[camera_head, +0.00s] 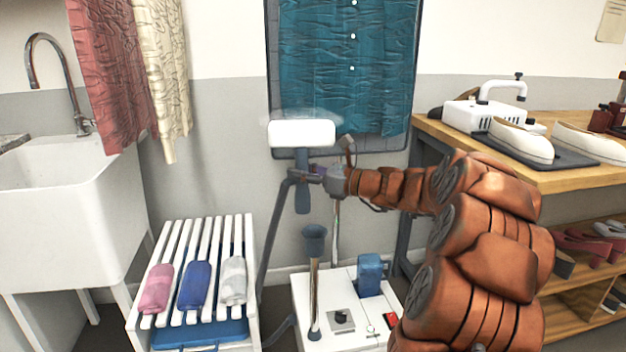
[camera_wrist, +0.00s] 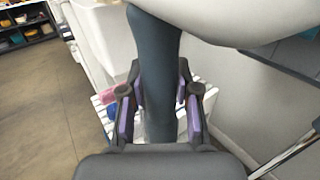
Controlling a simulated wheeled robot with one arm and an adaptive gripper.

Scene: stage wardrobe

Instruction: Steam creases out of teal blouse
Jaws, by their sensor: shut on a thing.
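The teal blouse (camera_head: 345,60) hangs flat against a dark-framed board (camera_head: 273,60) on the wall, with creases across its visible surface. My gripper (camera_head: 316,172) is shut on the dark handle of the steamer head (camera_head: 302,133), which is white and wide. The head is upright in front of the blouse's lower left edge, with a faint haze above it. I cannot tell whether it touches the cloth. In the wrist view, my gripper's fingers (camera_wrist: 160,105) close on both sides of the handle (camera_wrist: 158,70). A hose (camera_head: 270,230) runs down toward the white steamer base (camera_head: 345,315).
A slatted white bench (camera_head: 190,250) with rolled cloths stands at lower left beside a white sink (camera_head: 60,200). Red and cream garments (camera_head: 110,70) hang at upper left. A wooden bench (camera_head: 570,175) with shoes is at right. A blue cup-topped post rises from the base.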

